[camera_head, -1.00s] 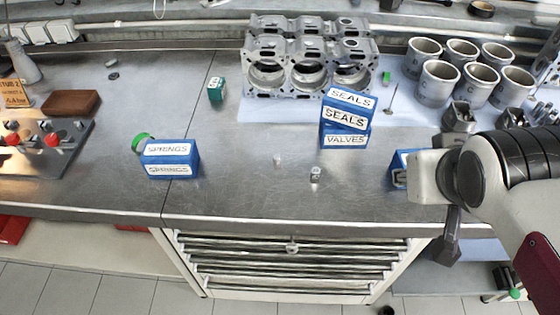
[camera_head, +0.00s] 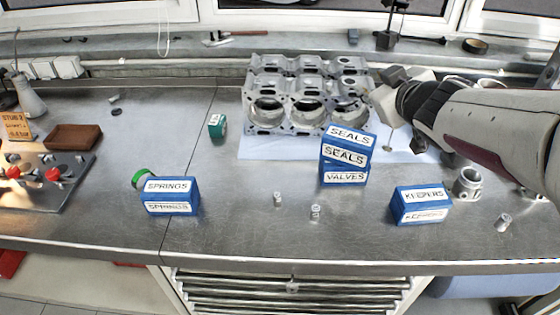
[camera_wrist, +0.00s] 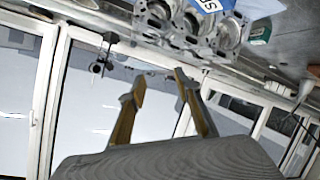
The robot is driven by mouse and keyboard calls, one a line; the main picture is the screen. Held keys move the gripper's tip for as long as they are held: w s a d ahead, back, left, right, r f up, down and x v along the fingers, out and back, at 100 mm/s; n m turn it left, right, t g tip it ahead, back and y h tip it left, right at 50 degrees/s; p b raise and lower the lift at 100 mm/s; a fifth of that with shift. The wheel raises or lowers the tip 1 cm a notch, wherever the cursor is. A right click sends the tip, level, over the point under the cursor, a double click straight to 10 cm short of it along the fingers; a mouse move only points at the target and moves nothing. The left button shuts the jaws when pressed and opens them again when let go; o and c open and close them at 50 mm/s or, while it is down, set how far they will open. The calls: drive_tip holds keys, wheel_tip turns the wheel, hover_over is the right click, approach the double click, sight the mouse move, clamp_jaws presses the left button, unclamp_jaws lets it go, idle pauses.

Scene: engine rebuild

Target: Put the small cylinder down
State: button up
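Several small light-metal cylinders stand on the bench in the head view: one (camera_head: 277,198) and another (camera_head: 315,211) at the middle front, and one (camera_head: 503,222) at the right, beside the KEEPERS box (camera_head: 421,206). I cannot tell which one the task means. My gripper shows in the wrist view (camera_wrist: 160,77), its two fingers apart with nothing between them. My arm reaches in from the right at the back, raised near the engine block (camera_head: 305,95). The gripper points toward the windows, away from the bench cylinders. Its fingers are not clear in the head view.
Blue SEALS (camera_head: 344,155) and VALVES (camera_head: 345,177) boxes are stacked at the centre. A SPRINGS box (camera_head: 171,196) stands at left, and a green box (camera_head: 217,126) behind it. A piston (camera_head: 467,182) stands under my arm. The front middle bench is mostly clear.

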drive_tip(key=w+a+f+n+y, duration=0.3)
drive_tip(key=a+y, duration=0.1)
drive_tip(key=a, duration=0.1)
drive_tip(key=n+g+y, duration=0.7)
drive_tip(key=g+y, duration=0.1)
drive_tip(key=g, duration=0.5)
hover_over(277, 199)
drive_tip(key=w+d, duration=0.1)
drive_tip(key=d, duration=0.3)
wheel_tip(277, 199, down, 16)
drive_tip(key=shift+d+f, duration=0.1)
drive_tip(key=shift+f, duration=1.65)
drive_tip(key=shift+f, duration=0.15)
